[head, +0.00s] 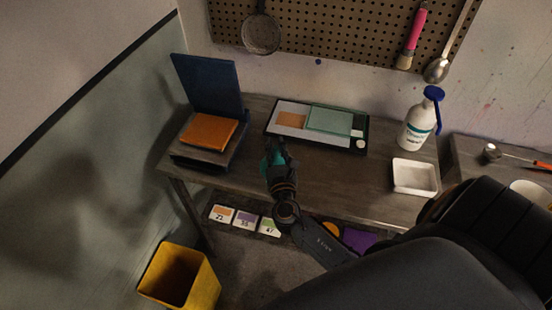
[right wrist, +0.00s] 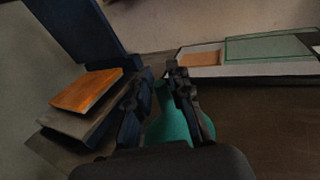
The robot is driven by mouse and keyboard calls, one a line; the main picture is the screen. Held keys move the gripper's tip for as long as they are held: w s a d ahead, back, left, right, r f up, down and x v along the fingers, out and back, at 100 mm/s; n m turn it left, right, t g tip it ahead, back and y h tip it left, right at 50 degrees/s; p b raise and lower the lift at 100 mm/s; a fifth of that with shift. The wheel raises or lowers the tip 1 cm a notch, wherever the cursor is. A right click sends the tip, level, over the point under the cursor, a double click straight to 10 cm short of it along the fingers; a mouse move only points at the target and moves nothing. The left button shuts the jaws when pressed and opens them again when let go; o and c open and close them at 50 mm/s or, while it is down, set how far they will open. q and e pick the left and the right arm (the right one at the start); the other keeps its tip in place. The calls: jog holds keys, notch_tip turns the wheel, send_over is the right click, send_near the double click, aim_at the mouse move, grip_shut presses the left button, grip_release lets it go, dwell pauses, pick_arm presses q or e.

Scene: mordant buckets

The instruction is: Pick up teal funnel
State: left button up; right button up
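The teal funnel (right wrist: 172,126) shows in the right wrist view between and behind the fingers of my right gripper (right wrist: 157,78), bulging out past the right finger. In the head view, bits of the teal funnel (head: 265,166) show beside my right gripper (head: 276,156), over the front middle of the table. The fingers stand partly apart, with the funnel in the gap. I cannot tell whether they press on it, nor whether it rests on the table. My left gripper is not in view.
On the table (head: 320,185), a blue stand with an orange block (head: 208,132) is left, a framed tray (head: 271,125) behind, and a white bottle (head: 418,125) and white dish (head: 414,177) right. A yellow bin (head: 179,277) stands on the floor.

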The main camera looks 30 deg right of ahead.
grip_shut()
jog(key=shift+r, duration=0.4)
notch_tip(320, 180, up, 3)
jog(key=shift+f, duration=0.15)
jog(key=s+a+r, duration=0.6)
jog(key=s+r, duration=0.3)
jog(key=s, duration=0.3)
jog(key=shift+s+a+r+b, duration=0.2)
jog(key=shift+s+r+b, duration=0.05)
jog(key=shift+b, duration=0.15)
jog(key=shift+w, duration=0.1)
